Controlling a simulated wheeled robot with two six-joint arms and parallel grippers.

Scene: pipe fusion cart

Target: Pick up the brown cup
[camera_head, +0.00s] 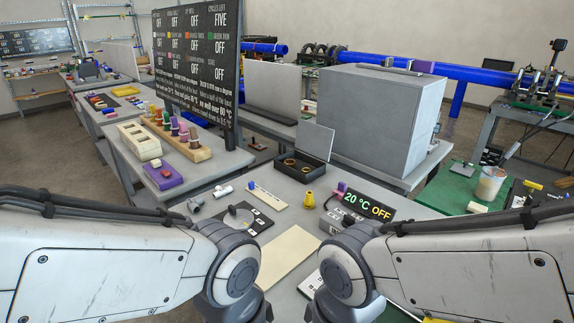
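A cup (490,185) with a brownish, partly see-through body and a pale rim stands upright at the right, on the green surface (452,188). A thin stick-like piece leans at its rim. My two arms come in from the left and right edges and bend downward near the bottom middle. Both grippers are out of the picture below, so whether they are open or shut does not show. Neither arm reaches the cup in this view; my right arm passes in front of and below it.
A large grey box (380,115) stands behind the work table. A heater unit reading 20 °C OFF (345,215), a yellow cone (309,200) and a small open dark box (300,168) lie ahead. A black display board (195,60) stands at left. Small items surround the cup.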

